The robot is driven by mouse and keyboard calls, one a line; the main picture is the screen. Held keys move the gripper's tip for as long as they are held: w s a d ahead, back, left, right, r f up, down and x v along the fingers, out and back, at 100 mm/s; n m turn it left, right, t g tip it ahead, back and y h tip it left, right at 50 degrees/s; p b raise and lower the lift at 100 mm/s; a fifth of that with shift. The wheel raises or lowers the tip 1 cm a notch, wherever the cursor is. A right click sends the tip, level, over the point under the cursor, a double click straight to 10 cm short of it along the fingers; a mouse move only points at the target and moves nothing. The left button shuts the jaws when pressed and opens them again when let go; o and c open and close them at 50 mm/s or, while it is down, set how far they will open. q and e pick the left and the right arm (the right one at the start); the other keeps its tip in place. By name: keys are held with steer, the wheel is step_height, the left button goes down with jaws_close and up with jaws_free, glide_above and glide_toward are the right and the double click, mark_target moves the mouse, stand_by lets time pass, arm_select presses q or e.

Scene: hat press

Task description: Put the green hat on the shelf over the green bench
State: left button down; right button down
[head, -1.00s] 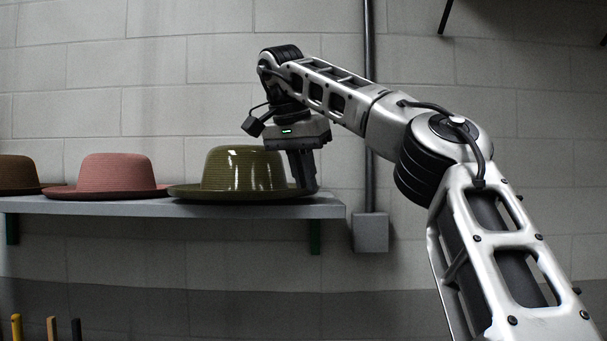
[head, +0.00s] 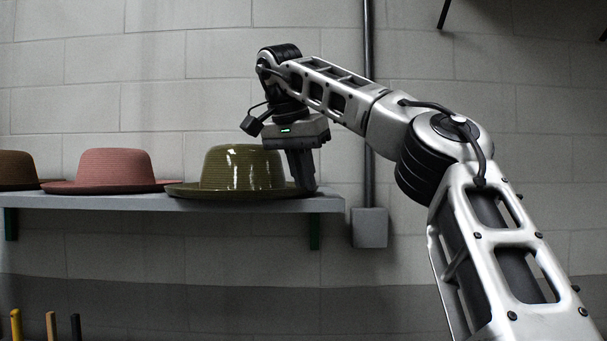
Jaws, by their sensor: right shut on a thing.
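The green hat (head: 238,170) is glossy olive green, with a domed crown and a flat brim. It sits upright at the right end of the grey shelf (head: 150,202), its brim at shelf level. My right gripper (head: 304,188) points down at the right edge of the brim and is shut on it. The far fingertip is hard to make out. My left gripper is not in view. The green bench is not in view.
A pink hat (head: 113,170) stands left of the green hat, its brim close by. A brown hat (head: 16,170) is at the far left. A vertical pipe with a grey box (head: 370,228) is on the wall right of the shelf. Several handle tops (head: 51,325) show at the lower left.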

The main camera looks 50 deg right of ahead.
steer(key=c, duration=1.4)
jaws_free()
steer(key=shift+c, duration=0.2)
steer(key=v, duration=0.5)
steer(key=shift+r+p, duration=0.1)
steer(key=shift+p, duration=0.2)
steer(key=s+a, duration=0.1)
steer(key=a, duration=1)
steer(key=shift+s+a, duration=0.35)
steer(key=shift+a, duration=0.05)
